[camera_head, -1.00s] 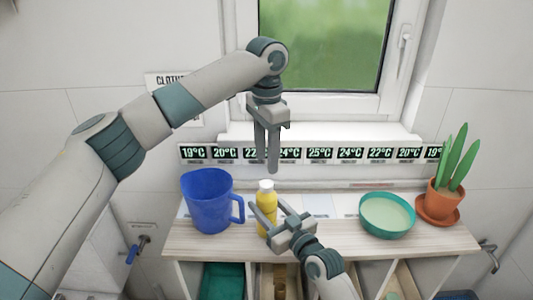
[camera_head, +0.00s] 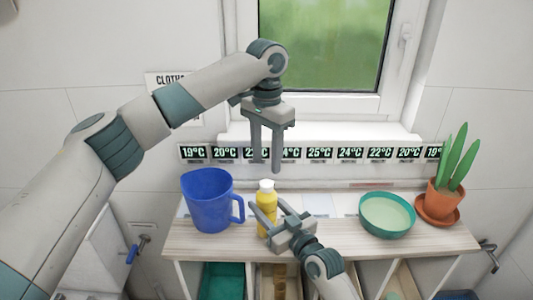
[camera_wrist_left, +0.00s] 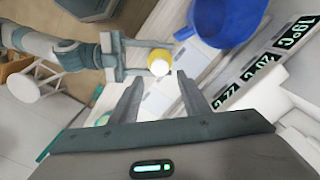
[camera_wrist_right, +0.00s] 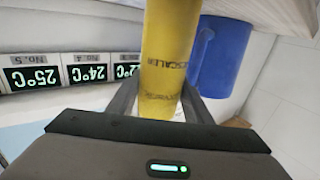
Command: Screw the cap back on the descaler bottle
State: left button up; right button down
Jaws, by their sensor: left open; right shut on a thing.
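The yellow descaler bottle (camera_head: 266,201) stands upright on the shelf top. A white cap (camera_head: 266,185) sits on its neck; how tightly it is seated cannot be told. It also shows from above in the left wrist view (camera_wrist_left: 160,67). My right gripper (camera_head: 267,208) is shut around the bottle's body from the front. The right wrist view shows the bottle (camera_wrist_right: 166,60) between its fingers, with the lettering upside down. My left gripper (camera_head: 265,162) points down above the bottle, open and empty, with a gap between its fingertips and the cap.
A blue mug (camera_head: 207,203) stands close left of the bottle, its handle toward it. A teal bowl (camera_head: 387,228) and a potted plant (camera_head: 442,194) are to the right. A row of temperature displays (camera_head: 319,153) lines the back. Cubbies open below the wooden top (camera_head: 350,242).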

aim_at(266, 183)
pick_arm(q)
jog(key=shift+f, duration=3.6)
jog(key=shift+c, duration=0.7)
grip_shut()
jog(key=shift+o, duration=1.1)
grip_release()
jog(key=shift+r, duration=2.3)
